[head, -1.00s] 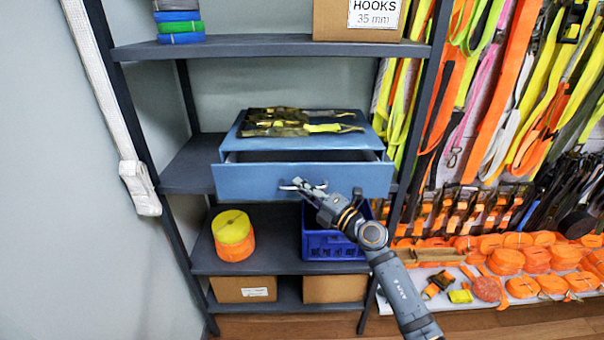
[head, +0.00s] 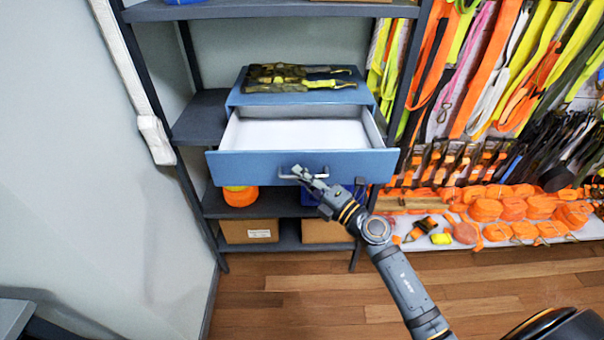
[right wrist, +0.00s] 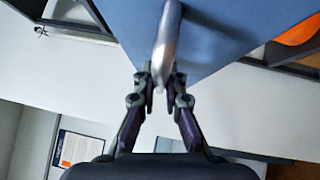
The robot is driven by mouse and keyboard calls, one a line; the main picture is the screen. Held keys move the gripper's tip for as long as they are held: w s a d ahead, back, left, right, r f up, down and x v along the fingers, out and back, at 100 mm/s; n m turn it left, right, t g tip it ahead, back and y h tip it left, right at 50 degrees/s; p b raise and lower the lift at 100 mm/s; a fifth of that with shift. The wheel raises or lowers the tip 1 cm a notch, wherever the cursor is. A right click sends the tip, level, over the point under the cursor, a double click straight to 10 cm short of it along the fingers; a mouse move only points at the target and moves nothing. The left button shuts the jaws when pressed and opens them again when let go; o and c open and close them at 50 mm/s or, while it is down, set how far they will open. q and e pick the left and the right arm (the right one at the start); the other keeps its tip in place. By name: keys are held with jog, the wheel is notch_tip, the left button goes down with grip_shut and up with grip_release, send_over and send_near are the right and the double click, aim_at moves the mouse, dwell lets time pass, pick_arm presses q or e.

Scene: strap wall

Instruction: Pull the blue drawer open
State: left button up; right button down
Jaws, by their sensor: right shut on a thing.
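The blue drawer (head: 250,165) stands well out of its blue cabinet (head: 355,92) on the shelf, and its white inside is bare. My right gripper (head: 304,176) is shut on the metal bar handle (head: 288,176) at the middle of the drawer front. In the right wrist view the handle (right wrist: 168,40) runs down between my two fingertips (right wrist: 160,88), with the blue drawer front (right wrist: 225,25) behind it. My left gripper is not in view.
Camouflage and yellow straps (head: 290,78) lie on the cabinet top. Below the drawer are an orange roll (head: 240,197), a blue crate (head: 318,197) and cardboard boxes (head: 249,231). Straps hang on the right wall. The wooden floor (head: 290,300) in front is clear.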

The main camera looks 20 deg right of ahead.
jog(key=c, duration=1.7)
grip_release()
jog(key=v, duration=0.7)
jog(key=shift+d, duration=0.15)
jog(key=shift+s, duration=0.25)
